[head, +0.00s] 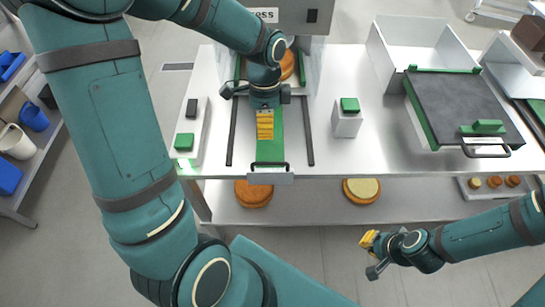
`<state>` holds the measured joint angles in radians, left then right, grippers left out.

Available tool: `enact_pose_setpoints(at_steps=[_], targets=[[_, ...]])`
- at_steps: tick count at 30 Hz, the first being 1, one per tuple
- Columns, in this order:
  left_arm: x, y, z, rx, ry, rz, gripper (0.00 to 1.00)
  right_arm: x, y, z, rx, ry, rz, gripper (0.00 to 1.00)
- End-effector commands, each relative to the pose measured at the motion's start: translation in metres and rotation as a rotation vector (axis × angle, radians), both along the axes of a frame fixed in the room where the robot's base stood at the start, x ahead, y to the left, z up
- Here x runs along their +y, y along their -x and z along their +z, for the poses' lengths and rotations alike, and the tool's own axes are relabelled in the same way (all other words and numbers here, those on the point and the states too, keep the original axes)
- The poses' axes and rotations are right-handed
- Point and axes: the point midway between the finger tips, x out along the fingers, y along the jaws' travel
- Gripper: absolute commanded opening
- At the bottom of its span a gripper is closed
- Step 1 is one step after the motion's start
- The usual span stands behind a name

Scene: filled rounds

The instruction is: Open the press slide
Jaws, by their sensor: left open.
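The grey press (293,18) stands at the back, its label partly hidden by my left arm. A green slide strip (270,148) runs from under my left gripper toward the table's front edge, between two dark rails. A dark handle (268,165) and a grey front plate (268,178) sit at its near end. My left gripper (265,138) is open above the strip, its yellow fingers pointing toward the handle and apart from it. A brown round (288,66) shows at the press opening, partly hidden by my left arm. My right gripper (368,256) is low in front of the table; its jaw state is unclear.
A white block with a green button (349,105) stands right of the rails; a control box (192,137) stands left. A dark lidded unit (462,105) and a white bin (412,42) are at right. Two rounds (253,194) (362,190) lie on the lower shelf.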

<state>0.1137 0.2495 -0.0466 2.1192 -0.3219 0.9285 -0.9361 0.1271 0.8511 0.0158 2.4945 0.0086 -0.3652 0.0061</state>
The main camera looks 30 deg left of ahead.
Motion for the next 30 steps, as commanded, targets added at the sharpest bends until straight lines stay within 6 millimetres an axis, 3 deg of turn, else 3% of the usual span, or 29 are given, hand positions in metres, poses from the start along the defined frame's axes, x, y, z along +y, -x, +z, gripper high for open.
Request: enact_pose_setpoints(at_steps=[15,21,30], targets=[[-0.011,0.017,-0.097,0.005,0.001,0.0,0.41,0.001,0.007,-0.022,0.015,-0.004,0.011,0.0],[-0.013,0.02,-0.116,0.003,0.001,0.002,0.41,0.001,0.008,-0.026,0.018,-0.004,0.014,0.0],[-0.013,0.02,-0.12,0.0,0.001,0.002,0.41,0.001,0.009,-0.026,0.02,-0.004,0.015,0.0]])
